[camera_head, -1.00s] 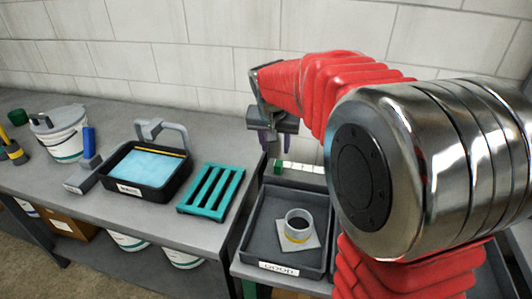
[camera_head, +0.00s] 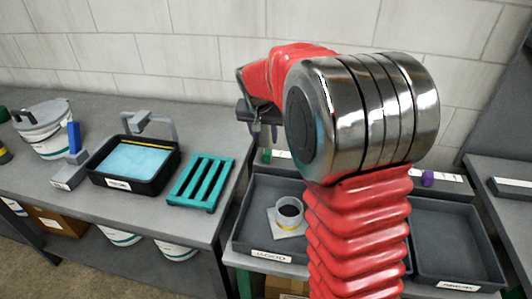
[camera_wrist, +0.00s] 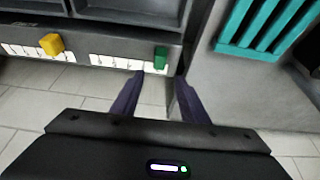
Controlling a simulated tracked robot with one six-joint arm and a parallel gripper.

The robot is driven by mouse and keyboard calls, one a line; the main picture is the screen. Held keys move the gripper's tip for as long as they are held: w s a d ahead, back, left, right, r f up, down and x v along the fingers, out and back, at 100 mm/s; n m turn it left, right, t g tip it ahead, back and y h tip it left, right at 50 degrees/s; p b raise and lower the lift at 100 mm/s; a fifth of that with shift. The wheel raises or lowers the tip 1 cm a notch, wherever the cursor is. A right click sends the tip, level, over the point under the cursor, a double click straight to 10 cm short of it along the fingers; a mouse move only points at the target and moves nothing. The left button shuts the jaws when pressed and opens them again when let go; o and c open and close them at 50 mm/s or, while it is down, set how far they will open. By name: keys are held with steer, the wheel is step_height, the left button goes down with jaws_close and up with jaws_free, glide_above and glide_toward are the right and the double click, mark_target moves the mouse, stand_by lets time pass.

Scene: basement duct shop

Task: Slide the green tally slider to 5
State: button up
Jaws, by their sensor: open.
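The green tally slider (camera_head: 267,155) sits at the left end of its white scale strip (camera_head: 283,154) in the head view, behind the tray with the ring. In the wrist view the same green slider (camera_wrist: 160,58) is at the right end of the strip (camera_wrist: 118,62); the numbers are too small to read. My gripper (camera_wrist: 160,74) is open and empty. Its two purple fingertips point at the green slider, one to either side of it in the picture; I cannot tell whether they touch it. In the head view my gripper (camera_head: 264,131) appears just above the slider.
A yellow slider (camera_wrist: 51,44) and, in the head view, a purple slider (camera_head: 428,179) sit on the same rail. A grey tray (camera_head: 250,225) holds a ring on a plate; another tray (camera_head: 455,240) looks empty. A teal rack (camera_head: 200,181) lies on the left bench.

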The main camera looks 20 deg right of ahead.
mark_target(267, 152)
steer(key=x, duration=1.1)
steer(key=shift+f, duration=0.3)
jaws_close()
